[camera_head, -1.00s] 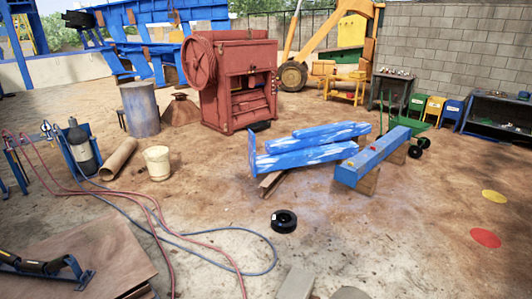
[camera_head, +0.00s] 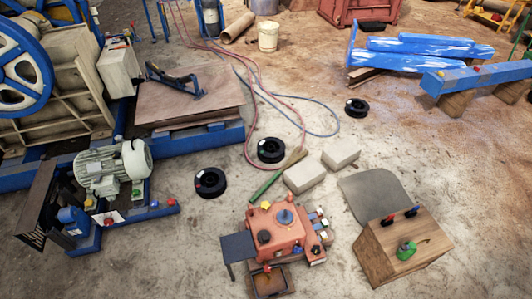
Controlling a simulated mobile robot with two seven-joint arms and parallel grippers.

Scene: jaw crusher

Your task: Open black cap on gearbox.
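An orange-red housing (camera_head: 283,236), which looks like the gearbox, stands on the ground at the lower middle of the head view. A small round black cap (camera_head: 264,237) sits on its top, on the left side. A blue round part (camera_head: 284,217) stands on the top to the right of the cap. The cap looks seated, but it is too small to tell how it is fixed. Neither of my grippers is in view.
A dark flat plate (camera_head: 238,246) adjoins the gearbox's left side, and a tray (camera_head: 270,282) lies in front. A wooden box (camera_head: 400,248) with tools stands to the right. Pale blocks (camera_head: 304,176) and black rings (camera_head: 210,182) lie behind. A motor (camera_head: 112,168) stands left.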

